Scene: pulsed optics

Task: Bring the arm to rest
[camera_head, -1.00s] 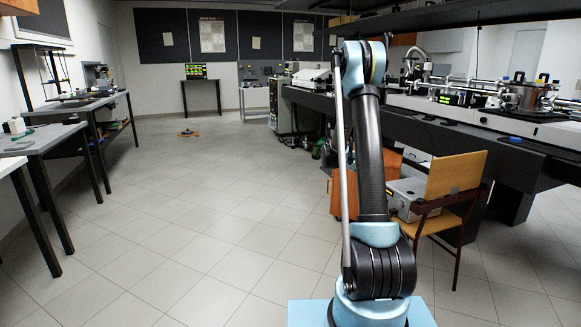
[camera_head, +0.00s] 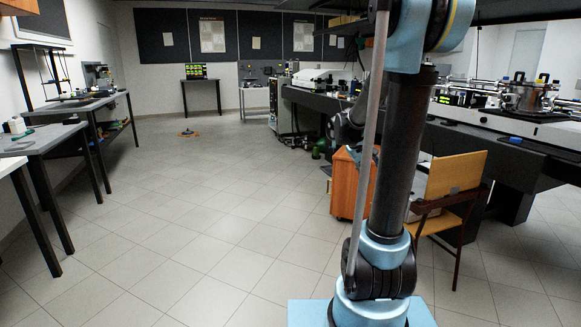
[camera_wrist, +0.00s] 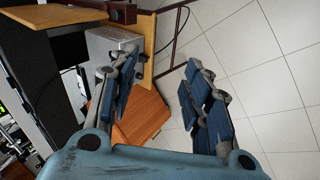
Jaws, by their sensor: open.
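My gripper (camera_wrist: 155,97) shows in the wrist view with its two blue-padded fingers spread apart. It is open, with nothing between the fingers. Behind the fingers are an orange-brown wooden cabinet (camera_wrist: 143,115), a wooden chair and the tiled floor. In the head view my arm (camera_head: 400,160) stands raised in front of the right side of the room. Its upper part reaches the top edge of the picture. The gripper itself cannot be made out in the head view.
A wooden chair (camera_head: 452,178) and an orange cabinet (camera_head: 346,190) stand close behind my arm. A long dark optics bench (camera_head: 470,142) runs along the right under an overhead shelf. Tables (camera_head: 52,140) line the left wall. The tiled floor (camera_head: 190,220) at centre-left is mostly clear.

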